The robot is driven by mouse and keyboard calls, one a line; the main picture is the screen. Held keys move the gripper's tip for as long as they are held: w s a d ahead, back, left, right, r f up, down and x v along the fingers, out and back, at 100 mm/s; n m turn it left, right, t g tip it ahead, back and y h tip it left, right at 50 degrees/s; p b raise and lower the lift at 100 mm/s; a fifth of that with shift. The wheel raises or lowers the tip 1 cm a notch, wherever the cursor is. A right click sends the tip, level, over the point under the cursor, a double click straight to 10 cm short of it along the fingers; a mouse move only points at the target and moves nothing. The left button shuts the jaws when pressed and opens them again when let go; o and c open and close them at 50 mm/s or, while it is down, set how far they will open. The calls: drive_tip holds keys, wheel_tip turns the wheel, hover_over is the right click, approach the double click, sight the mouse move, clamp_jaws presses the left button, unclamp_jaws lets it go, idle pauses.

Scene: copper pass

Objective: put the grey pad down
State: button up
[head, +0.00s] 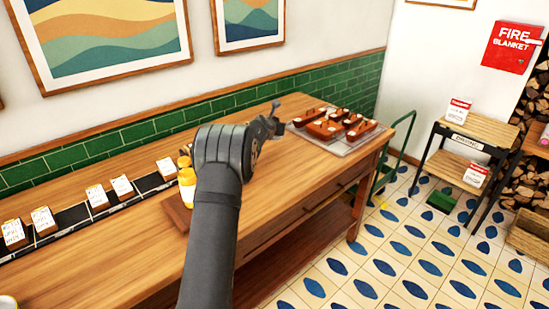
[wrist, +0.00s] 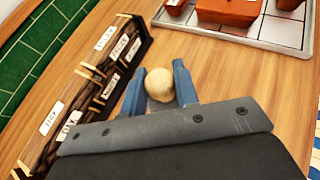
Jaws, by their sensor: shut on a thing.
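My gripper (head: 275,113) is above the wooden table (head: 130,245), left of the tray, in the head view. In the wrist view its two blue fingers (wrist: 160,88) are closed on a pale beige, rounded thing (wrist: 160,84). I see no other thing that is clearly a grey pad.
A pale gridded tray (head: 343,151) with several red-brown boxes (head: 324,129) lies at the table's right end. A dark labelled rack (head: 75,216) runs along the wall side. Yellow bottles (head: 187,184) stand beside my arm. Bare wood lies between rack and tray.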

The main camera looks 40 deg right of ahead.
drive_tip(key=shift+f, duration=4.35)
drive_tip(key=shift+f, duration=0.15)
drive_tip(key=o, duration=1.1)
drive_tip(key=shift+c, duration=0.2)
drive_tip(key=shift+r, duration=0.2)
drive_tip(key=shift+s+a+r, duration=0.25)
drive_tip(key=shift+s+a, duration=0.05)
drive_tip(key=shift+a, duration=0.2)
drive_tip(key=v, duration=1)
drive_tip(key=shift+s+a, duration=0.15)
drive_tip(key=shift+a, duration=0.2)
drive_tip(key=shift+r, duration=0.1)
